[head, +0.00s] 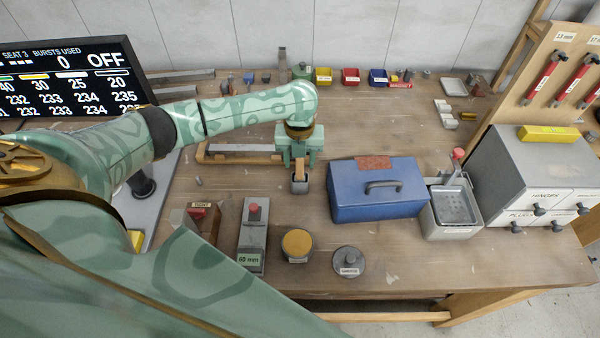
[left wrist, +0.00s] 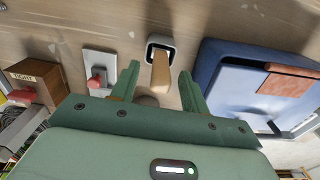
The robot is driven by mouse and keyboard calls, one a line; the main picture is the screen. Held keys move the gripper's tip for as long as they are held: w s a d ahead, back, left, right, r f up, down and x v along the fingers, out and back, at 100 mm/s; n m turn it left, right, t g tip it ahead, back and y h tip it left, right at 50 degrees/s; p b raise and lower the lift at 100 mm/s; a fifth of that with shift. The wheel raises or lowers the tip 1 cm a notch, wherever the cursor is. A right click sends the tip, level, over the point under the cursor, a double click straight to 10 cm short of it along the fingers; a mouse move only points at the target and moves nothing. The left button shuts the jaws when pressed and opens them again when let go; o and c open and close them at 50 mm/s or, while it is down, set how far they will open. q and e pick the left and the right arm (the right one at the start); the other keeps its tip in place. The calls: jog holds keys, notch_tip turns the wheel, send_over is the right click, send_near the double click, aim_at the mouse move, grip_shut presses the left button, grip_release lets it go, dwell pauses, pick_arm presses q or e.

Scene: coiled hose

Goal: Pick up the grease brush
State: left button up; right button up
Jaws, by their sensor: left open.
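The grease brush appears as a pale wooden handle (head: 300,169) standing in a small grey square cup (head: 299,187) on the workbench. Its bristle end is hidden. In the left wrist view the handle (left wrist: 161,72) rises from the dark opening of the cup (left wrist: 160,42). My left gripper (head: 299,160) points down over the cup and is open. In the left wrist view its two fingers (left wrist: 160,78) stand on either side of the handle, with gaps visible. My right gripper is not in view.
A blue toolbox (head: 377,193) stands close right of the cup. A grey device with a red button (head: 253,235), a yellow-topped tin (head: 296,246) and a round grey lidded tin (head: 348,263) are nearer the front. A wooden tray (head: 235,158) lies behind left.

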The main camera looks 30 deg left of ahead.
pick_arm(q)
jog(key=shift+f, duration=0.8)
grip_shut()
jog(key=shift+r, duration=0.2)
notch_tip(320, 180, up, 10)
jog(key=p, duration=0.2)
jog(key=shift+f+p, duration=0.15)
jog(key=shift+p, duration=0.2)
